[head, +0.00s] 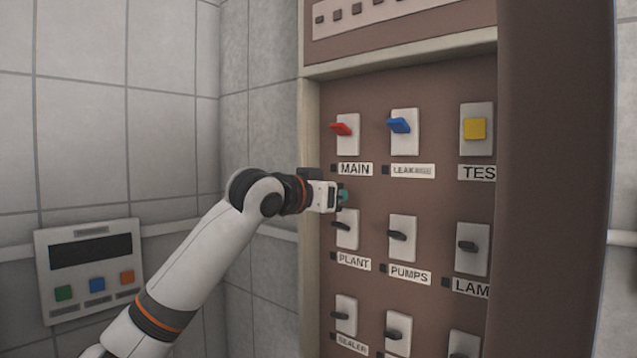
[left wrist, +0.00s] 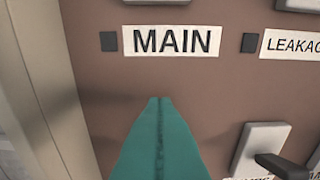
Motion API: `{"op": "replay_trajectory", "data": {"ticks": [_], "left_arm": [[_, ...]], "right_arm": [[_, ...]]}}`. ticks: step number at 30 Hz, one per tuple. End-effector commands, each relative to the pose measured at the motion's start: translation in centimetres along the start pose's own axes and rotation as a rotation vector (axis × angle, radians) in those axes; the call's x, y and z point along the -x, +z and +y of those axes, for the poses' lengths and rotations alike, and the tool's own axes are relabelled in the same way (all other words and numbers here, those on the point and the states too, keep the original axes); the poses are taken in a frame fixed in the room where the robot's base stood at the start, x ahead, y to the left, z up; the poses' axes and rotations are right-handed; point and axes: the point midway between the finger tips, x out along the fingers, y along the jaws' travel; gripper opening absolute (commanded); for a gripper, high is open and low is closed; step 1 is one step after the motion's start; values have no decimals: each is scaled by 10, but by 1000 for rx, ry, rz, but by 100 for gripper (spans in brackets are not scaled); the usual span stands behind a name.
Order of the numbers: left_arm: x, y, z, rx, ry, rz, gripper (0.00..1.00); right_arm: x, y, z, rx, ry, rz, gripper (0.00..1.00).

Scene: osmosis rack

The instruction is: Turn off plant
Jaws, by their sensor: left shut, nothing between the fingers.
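The PLANT switch (head: 347,236) is a pale plate with a small black lever, above its PLANT label (head: 353,262) on the brown panel in the head view. My left gripper (head: 343,196) is shut and empty, just above that switch and below the MAIN label (head: 354,169). It partly covers the switch plate's top. In the left wrist view its teal fingers (left wrist: 157,120) are pressed together, pointing at bare panel under the MAIN label (left wrist: 170,41). The PLANT switch is not visible there. I cannot tell whether the fingertips touch the panel. My right gripper is not in view.
Close by are the red MAIN switch (head: 342,129), blue LEAKAGE switch (head: 399,126) and black PUMPS switch (head: 397,236), which shows in the left wrist view (left wrist: 258,146). A raised cabinet frame (head: 309,130) edges the panel's left side. A wall box (head: 90,268) hangs left.

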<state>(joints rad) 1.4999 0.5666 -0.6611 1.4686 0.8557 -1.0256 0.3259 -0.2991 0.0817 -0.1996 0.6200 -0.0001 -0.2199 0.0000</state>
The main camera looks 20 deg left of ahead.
Motion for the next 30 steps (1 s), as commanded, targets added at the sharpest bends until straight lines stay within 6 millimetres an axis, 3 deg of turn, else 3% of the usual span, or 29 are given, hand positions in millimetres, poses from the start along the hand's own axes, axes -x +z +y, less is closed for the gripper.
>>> {"op": "replay_trajectory", "data": {"ticks": [2, 6, 12, 24, 30], "left_arm": [[-14, 4, -1, 0, 0, 2, 0], [-4, -21, 1, -3, 1, 2, 0], [2, -35, 0, -2, 0, -1, 0], [2, -38, 0, -1, -1, -2, 0], [3, -44, 0, 0, -2, -30, 0]], "right_arm": [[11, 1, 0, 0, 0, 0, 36], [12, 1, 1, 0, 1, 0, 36], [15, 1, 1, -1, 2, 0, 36], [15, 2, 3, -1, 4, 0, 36], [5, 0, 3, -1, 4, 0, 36]]}}
